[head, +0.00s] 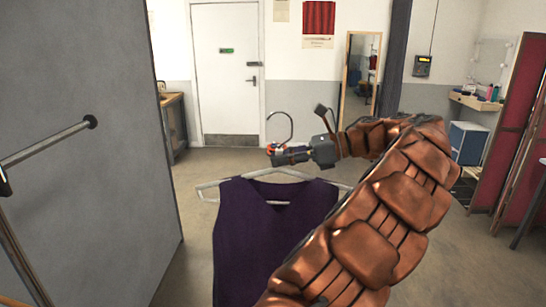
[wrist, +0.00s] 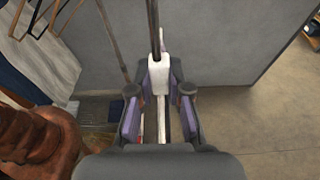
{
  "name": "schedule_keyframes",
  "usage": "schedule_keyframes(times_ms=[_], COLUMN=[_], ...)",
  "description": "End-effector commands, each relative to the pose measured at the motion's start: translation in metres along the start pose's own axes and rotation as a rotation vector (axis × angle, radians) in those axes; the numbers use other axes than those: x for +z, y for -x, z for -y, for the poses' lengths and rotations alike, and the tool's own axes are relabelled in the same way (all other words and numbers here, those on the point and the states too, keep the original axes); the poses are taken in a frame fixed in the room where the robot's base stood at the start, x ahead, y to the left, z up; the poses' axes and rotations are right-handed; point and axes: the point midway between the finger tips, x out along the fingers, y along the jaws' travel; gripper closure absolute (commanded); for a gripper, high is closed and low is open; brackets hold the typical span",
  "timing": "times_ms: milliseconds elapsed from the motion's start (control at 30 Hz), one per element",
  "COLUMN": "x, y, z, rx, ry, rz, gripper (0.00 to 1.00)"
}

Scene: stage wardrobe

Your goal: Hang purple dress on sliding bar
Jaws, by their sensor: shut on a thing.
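The purple dress (head: 270,235) hangs on a pale hanger (head: 208,190) in the middle of the head view. My gripper (head: 274,150) is shut on the hanger's neck, just under its dark hook (head: 291,124). The hook stands free above the gripper. In the wrist view the hanger's white neck (wrist: 159,74) sits between my two fingers (wrist: 158,108). A metal bar (head: 50,143) sticks out from the grey panel at the left of the head view; I take it for the sliding bar. The hook is apart from it, to its right.
The tall grey panel (head: 95,210) fills the left side. Behind stand a white door (head: 225,70), a mirror (head: 360,75) and a red folding screen (head: 510,135). The floor (head: 195,265) between panel and dress is clear. Wooden hangers (wrist: 45,15) show in the wrist view.

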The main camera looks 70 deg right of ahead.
Motion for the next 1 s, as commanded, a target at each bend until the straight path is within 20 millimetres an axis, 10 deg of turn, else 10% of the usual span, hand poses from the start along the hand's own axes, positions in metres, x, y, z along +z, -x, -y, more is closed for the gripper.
schedule_keyframes(times_ms=[1000], x=[0.008], y=[-0.043], z=[0.0], rx=[0.0], ry=[0.001], rz=[0.0], gripper=[1.0])
